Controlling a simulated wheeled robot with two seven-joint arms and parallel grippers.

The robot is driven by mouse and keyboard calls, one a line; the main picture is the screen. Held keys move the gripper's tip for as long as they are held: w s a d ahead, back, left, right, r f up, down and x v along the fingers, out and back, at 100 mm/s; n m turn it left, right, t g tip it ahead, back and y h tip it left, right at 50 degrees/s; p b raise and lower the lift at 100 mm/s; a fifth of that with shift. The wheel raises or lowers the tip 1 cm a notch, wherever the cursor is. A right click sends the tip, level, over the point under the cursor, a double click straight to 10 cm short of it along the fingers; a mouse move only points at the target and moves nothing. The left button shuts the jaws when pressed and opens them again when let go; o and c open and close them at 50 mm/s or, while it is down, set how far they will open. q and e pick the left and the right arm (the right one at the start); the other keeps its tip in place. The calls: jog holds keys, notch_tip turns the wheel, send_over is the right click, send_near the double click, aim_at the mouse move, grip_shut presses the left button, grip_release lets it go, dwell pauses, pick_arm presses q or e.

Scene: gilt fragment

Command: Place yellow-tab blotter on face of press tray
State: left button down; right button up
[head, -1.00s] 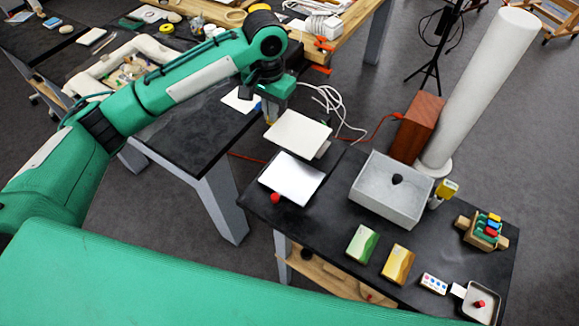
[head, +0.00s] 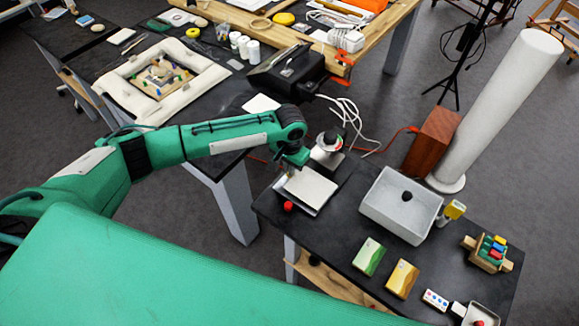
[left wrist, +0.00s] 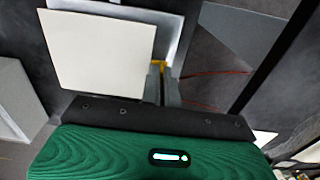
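The blotter is a thin off-white square (head: 311,186) with a yellow tab (left wrist: 158,65) on one edge. In the left wrist view the blotter's flat face (left wrist: 98,52) fills the upper left. My left gripper (left wrist: 165,82) is shut on the tab; in the head view the gripper (head: 293,167) is at the blotter's upper left corner. The press tray (head: 302,208) lies beneath the blotter and is mostly hidden, with a pale strip of it (left wrist: 177,25) showing past the blotter's edge. I cannot tell whether the two touch. My right gripper is not in view.
A red knob (head: 288,206) is beside the tray. A stand with a round top (head: 327,148) is just behind. A tall white cylinder (head: 497,110) stands behind the table.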

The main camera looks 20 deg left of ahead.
pick_arm(q)
jog(key=shift+f, duration=0.5)
jog(key=c, duration=1.7)
grip_release()
jog(key=shift+f, duration=0.1)
notch_tip(320, 180, up, 12)
jog(key=b, duration=0.2)
jog(key=shift+b, duration=0.3)
